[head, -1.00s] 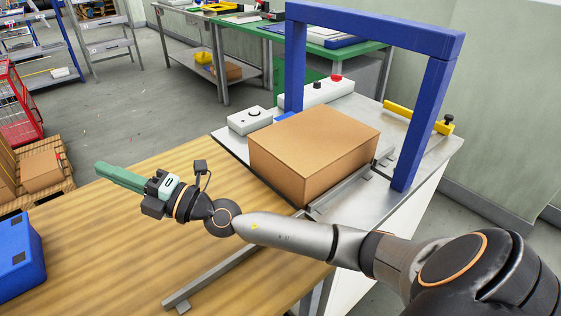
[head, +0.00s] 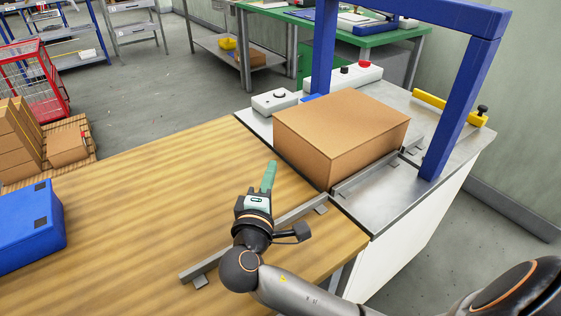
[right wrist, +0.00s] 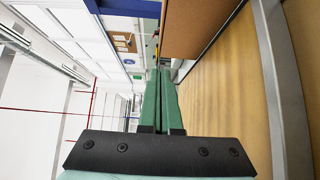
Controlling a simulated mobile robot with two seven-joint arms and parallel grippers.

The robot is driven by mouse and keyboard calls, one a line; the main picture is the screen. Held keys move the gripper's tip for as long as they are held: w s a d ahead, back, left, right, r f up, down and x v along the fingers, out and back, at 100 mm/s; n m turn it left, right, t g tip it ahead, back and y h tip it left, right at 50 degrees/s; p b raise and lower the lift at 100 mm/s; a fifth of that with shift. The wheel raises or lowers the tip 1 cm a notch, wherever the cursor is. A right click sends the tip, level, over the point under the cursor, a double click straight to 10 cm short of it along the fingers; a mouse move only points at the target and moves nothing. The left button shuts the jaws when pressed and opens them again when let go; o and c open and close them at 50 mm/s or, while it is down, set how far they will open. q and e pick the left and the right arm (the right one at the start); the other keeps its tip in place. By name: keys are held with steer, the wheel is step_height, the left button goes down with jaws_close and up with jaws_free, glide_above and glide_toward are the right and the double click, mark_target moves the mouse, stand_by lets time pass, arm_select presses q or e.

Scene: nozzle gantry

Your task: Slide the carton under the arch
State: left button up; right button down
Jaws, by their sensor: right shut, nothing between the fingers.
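The brown carton (head: 340,135) sits on the metal plate, its near left corner at the seam with the wooden table. It is in front of the blue arch (head: 462,95), whose two posts stand behind and to its right. My right gripper (head: 269,165) is shut and empty, its green fingers pointing toward the carton's near left side with a gap between. In the right wrist view the closed fingers (right wrist: 158,75) show in the middle and the carton (right wrist: 185,25) at the top. My left gripper is not in view.
A metal guide rail (head: 215,260) runs along the wooden table (head: 130,210), and another (head: 365,178) along the carton's right side. A white control box (head: 275,101) stands behind the carton. A blue case (head: 30,225) lies at left. A yellow bar (head: 440,105) is beyond the arch.

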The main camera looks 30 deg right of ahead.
mark_target(331, 125)
steer(key=x, duration=0.3)
steer(key=s+d+x, duration=0.1)
steer(key=x, duration=0.6)
steer(key=shift+d, duration=0.4)
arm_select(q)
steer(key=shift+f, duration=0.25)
arm_select(e)
steer(key=shift+d, duration=0.6)
steer(key=d, duration=0.3)
steer(key=d+p, duration=0.1)
steer(key=d, duration=0.7)
steer(key=shift+w+d+p, duration=0.25)
steer(key=shift+w+p, duration=0.05)
steer(key=shift+w, duration=0.1)
steer(key=shift+d, duration=0.5)
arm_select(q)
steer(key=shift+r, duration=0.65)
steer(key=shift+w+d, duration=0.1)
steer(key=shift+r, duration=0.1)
arm_select(e)
steer(key=shift+a, duration=0.15)
